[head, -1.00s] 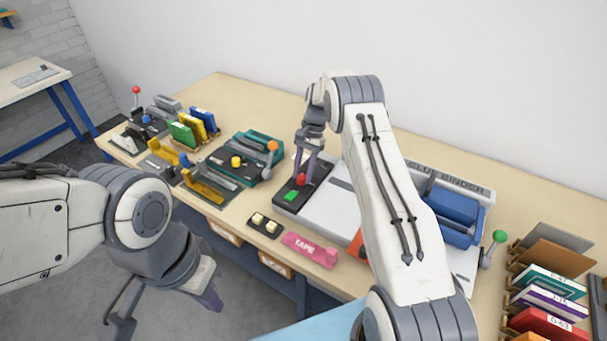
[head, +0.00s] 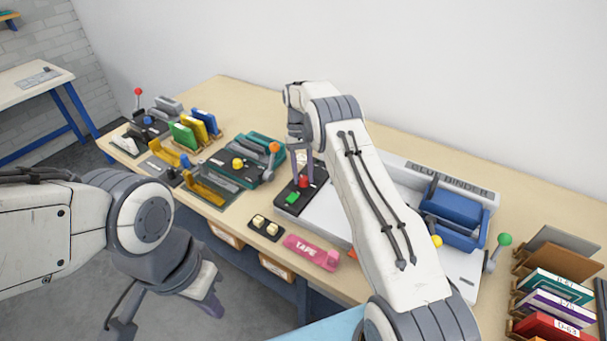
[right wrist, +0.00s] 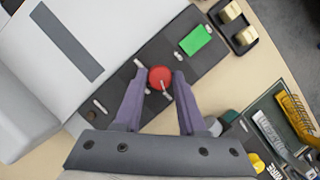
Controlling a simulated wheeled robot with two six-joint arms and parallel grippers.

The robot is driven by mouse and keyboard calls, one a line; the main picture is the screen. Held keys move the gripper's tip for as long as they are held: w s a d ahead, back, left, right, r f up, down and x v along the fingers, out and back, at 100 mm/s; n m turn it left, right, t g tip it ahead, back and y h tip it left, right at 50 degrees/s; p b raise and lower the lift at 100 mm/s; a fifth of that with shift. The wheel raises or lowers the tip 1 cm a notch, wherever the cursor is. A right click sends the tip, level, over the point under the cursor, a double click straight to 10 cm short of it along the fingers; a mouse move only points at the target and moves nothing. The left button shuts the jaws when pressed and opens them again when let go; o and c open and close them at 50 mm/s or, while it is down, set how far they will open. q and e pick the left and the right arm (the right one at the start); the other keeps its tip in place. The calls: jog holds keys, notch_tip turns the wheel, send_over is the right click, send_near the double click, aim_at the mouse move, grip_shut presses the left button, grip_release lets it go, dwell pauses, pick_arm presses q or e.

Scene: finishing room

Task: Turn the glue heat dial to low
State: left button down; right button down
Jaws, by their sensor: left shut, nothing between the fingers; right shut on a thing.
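The glue binder (head: 405,270) is the white machine on the bench, partly hidden behind my right arm. At its left end is a dark panel (head: 287,207) with a red dial (head: 304,182) and a green button (head: 292,198). My right gripper (head: 303,178) reaches down over the panel and is shut on the red dial. In the right wrist view the red dial (right wrist: 160,77) sits between the fingertips, with a white pointer mark on it. The dial's lettering is too small to read. My left gripper (head: 213,306) is shut and empty, in front of the bench.
A small two-knob block (head: 265,227) and a pink tape dispenser (head: 312,252) lie before the binder. A teal machine (head: 245,162) stands left of the panel. The binder's blue clamp (head: 453,214) and green-knobbed lever (head: 496,251) are to the right, beside a book rack.

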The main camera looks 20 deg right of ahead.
dwell(0.4)
jog(key=c, duration=0.5)
grip_release()
